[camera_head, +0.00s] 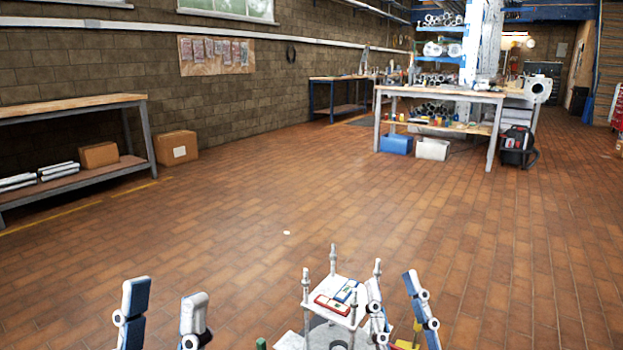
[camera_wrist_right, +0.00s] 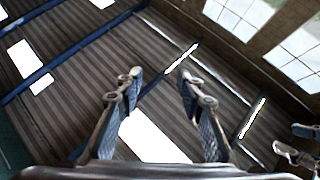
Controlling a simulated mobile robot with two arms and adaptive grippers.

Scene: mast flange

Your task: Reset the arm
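My left gripper (camera_head: 164,288) shows at the bottom left of the head view. Its two fingers point up and stand apart, with only floor between them. My right gripper (camera_head: 392,282) is at the bottom right of the head view, fingers up and apart. In the right wrist view, my right gripper (camera_wrist_right: 160,76) is open and empty, its fingers against the ceiling. Both wrists are cut off by the lower edge of the head view.
A small white stand (camera_head: 334,293) with posts carries a red item (camera_head: 331,304) and a blue item (camera_head: 346,291), close left of my right gripper. A shelf bench (camera_head: 75,103) stands left; a workbench (camera_head: 440,93) stands at the back.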

